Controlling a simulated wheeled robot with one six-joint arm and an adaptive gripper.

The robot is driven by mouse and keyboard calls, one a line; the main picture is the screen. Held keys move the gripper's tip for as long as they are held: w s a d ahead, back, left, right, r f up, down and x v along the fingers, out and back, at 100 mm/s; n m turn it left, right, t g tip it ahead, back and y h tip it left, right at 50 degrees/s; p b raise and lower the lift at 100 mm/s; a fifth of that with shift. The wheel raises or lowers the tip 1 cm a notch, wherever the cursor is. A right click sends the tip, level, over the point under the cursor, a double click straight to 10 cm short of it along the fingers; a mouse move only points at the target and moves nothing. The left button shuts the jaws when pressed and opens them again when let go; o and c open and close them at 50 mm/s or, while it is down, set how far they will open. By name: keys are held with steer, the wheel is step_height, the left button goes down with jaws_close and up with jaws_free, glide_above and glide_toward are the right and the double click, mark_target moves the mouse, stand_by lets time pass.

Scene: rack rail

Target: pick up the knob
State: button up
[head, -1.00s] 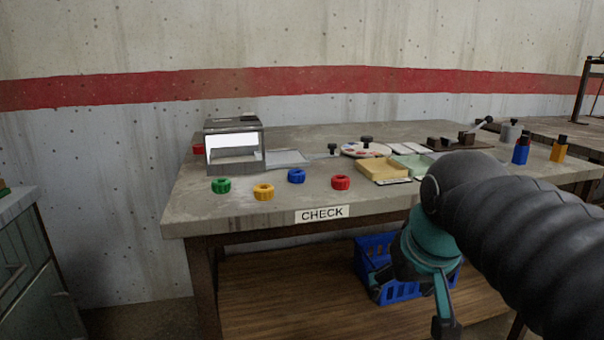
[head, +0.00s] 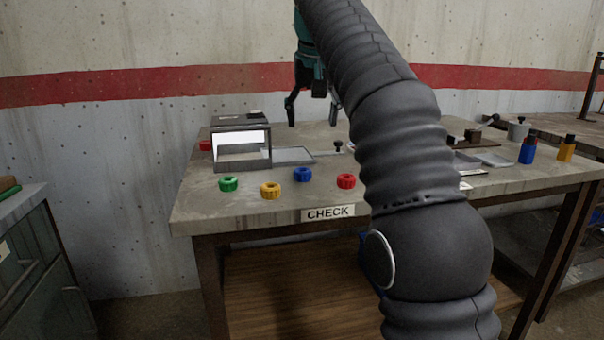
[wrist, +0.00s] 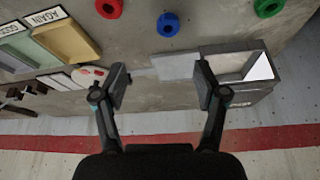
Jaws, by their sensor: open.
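Several round, ridged coloured knobs stand apart along the front of the grey bench top: green (head: 228,184), yellow (head: 270,190), blue (head: 303,174) and red (head: 346,181). The wrist view shows the red (wrist: 109,7), blue (wrist: 168,25) and green (wrist: 267,7) ones at its top edge; the yellow one is out of that view. A small black-topped piece (head: 338,146) stands farther back. My gripper (head: 312,111) is open and empty, pointing down above the back part of the bench. Its spread fingers also show in the wrist view (wrist: 162,83), with no knob between them.
A grey box with a bright white panel (head: 240,141) stands at back left, beside a flat grey tray (head: 293,156). Blue (head: 527,150) and orange (head: 566,148) bottles stand at right. My arm hides the bench's middle right. The CHECK label (head: 328,213) marks the front edge.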

steer(key=a, duration=0.2)
glide_above(303, 170)
steer(key=s, duration=0.2)
steer(key=f, duration=0.7)
steer(key=shift+w+f, duration=0.25)
steer(key=shift+f, duration=0.1)
steer(key=x, duration=0.2)
steer(key=s+b+x, duration=0.1)
steer(key=x, duration=0.1)
steer(key=shift+w+d+f, duration=0.1)
steer(key=shift+w+f, duration=0.05)
steer(key=shift+f, duration=0.25)
steer(key=shift+w+f, duration=0.2)
steer(key=shift+f, duration=0.2)
steer(key=c, duration=1.2)
